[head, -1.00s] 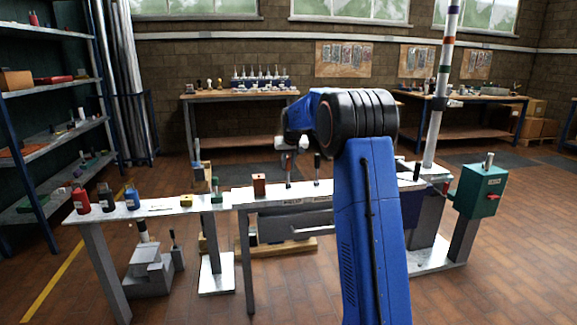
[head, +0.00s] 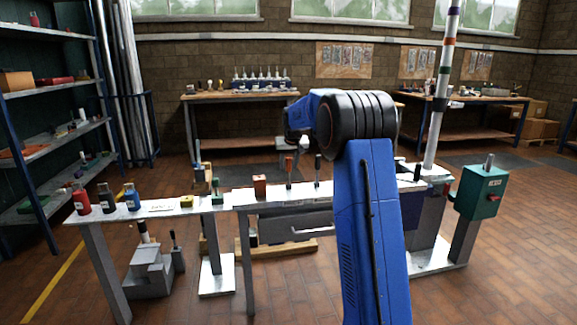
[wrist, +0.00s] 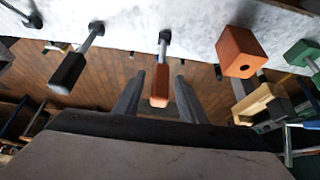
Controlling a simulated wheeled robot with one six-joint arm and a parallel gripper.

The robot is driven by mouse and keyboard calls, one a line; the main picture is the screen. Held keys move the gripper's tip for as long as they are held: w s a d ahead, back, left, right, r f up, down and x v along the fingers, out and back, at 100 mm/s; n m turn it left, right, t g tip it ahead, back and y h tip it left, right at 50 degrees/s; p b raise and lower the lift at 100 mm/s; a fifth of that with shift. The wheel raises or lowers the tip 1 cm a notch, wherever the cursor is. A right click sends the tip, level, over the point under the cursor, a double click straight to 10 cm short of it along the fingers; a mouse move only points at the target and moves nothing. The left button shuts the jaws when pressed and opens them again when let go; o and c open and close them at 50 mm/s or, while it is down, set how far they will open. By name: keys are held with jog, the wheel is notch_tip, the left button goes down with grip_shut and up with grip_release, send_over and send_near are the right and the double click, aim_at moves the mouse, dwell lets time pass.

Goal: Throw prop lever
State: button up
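A lever with an orange-red grip (head: 289,166) stands upright on the bench, left of a lever with a black grip (head: 317,164). In the wrist view the orange-red grip (wrist: 160,86) shows between the two fingers of my gripper (wrist: 157,92), with a gap on each side. The black grip (wrist: 68,71) is to the left there, outside the fingers. My gripper is open and holds nothing. In the head view my gripper (head: 289,145) shows small, just beyond the orange-red lever. I cannot tell which lever is the prop lever.
An orange-red block (head: 259,186) stands beside the levers; it also shows in the wrist view (wrist: 242,52). Green and yellow pieces are farther along. Red, black and blue bottles stand at the bench's left end. A green box (head: 480,192) stands at right beside the striped mast (head: 437,110).

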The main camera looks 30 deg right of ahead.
jog(key=v, duration=1.7)
jog(key=s+a+f+n, duration=0.1)
jog(key=s+a, duration=0.4)
jog(key=s, duration=0.4)
jog(key=s+a+f, duration=0.1)
jog(key=s+a, duration=0.4)
jog(key=s, duration=0.4)
jog(key=s+a+f+n, duration=0.1)
jog(key=s+a, duration=0.5)
jog(key=s, duration=0.3)
jog(key=s+a+f, duration=0.2)
jog(key=s+f, duration=0.3)
jog(key=s, duration=0.3)
jog(key=s+a+f+y, duration=0.1)
jog(key=s+a+f, duration=0.1)
jog(key=s+f, duration=0.3)
jog(key=s+a+f+n, duration=0.1)
jog(key=s+f, duration=0.5)
jog(key=s, duration=0.7)
jog(key=shift+a+g+y, duration=0.3)
jog(key=shift+a+g, duration=0.1)
jog(key=shift+a, duration=0.2)
